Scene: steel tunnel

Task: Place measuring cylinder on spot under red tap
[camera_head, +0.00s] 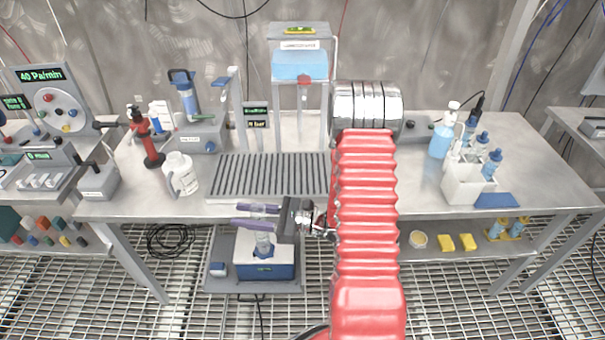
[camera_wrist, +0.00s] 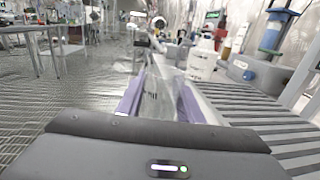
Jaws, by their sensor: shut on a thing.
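My gripper (camera_head: 240,215), with two purple fingers, reaches left from my red arm, at the front edge of the bench. In the wrist view, its fingers (camera_wrist: 158,90) are shut on the clear measuring cylinder (camera_wrist: 163,85), which shows between them. In the head view the cylinder is hard to make out against the grey. The red tap (camera_head: 304,82) sits below a tank of blue liquid (camera_head: 299,65) on a stand at the back of the bench. My gripper is in front of it and lower left. I cannot clearly make out the marked spot under the tap.
A ribbed grey grate (camera_head: 268,175) lies between my gripper and the tank stand. A white jug (camera_head: 181,174) and a red-and-black device (camera_head: 147,138) stand left. A white bottle holder (camera_head: 467,183) stands right.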

